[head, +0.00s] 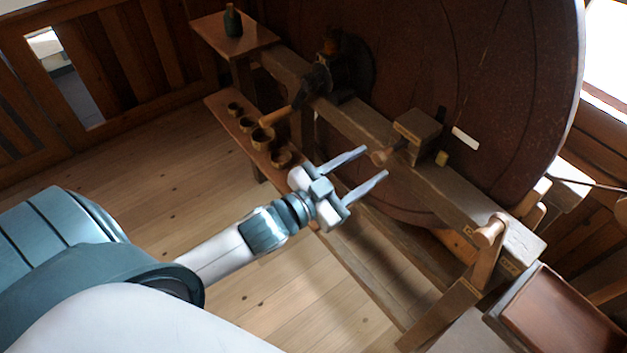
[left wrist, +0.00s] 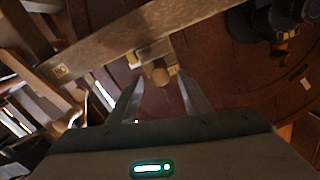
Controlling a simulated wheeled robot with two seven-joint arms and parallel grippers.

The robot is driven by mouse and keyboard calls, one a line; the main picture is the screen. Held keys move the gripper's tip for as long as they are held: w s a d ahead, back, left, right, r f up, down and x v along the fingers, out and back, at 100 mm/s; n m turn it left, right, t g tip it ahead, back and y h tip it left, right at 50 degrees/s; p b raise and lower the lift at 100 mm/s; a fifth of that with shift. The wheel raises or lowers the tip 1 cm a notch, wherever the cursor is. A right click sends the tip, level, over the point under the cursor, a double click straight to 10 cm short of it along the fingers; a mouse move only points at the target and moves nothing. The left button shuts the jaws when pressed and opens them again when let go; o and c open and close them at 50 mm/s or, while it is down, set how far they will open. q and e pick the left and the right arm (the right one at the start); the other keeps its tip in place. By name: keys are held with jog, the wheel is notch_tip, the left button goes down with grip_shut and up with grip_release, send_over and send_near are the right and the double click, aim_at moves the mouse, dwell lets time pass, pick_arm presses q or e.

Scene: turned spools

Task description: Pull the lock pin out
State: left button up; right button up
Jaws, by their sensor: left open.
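A turned wooden knob (head: 380,157), which looks like the head of the lock pin, sticks out of the front of a wooden block (head: 418,127) on the lathe beam. Its shaft is hidden in the block. My left gripper (head: 372,164) is open and empty, its two fingers pointing toward the knob. In the left wrist view the knob (left wrist: 158,72) shows between and just beyond the fingertips (left wrist: 160,80); I cannot tell how deep the gap is. My right gripper is not in view.
The long beam (head: 365,125) runs in front of a large dark wheel (head: 500,90). A low shelf (head: 222,108) holds several small bowls. A bottle (head: 233,20) stands on a small table.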

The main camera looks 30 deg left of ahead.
pick_arm(q)
jog(key=v, duration=1.3)
jog(key=shift+s, duration=0.35)
jog(key=shift+a, duration=0.1)
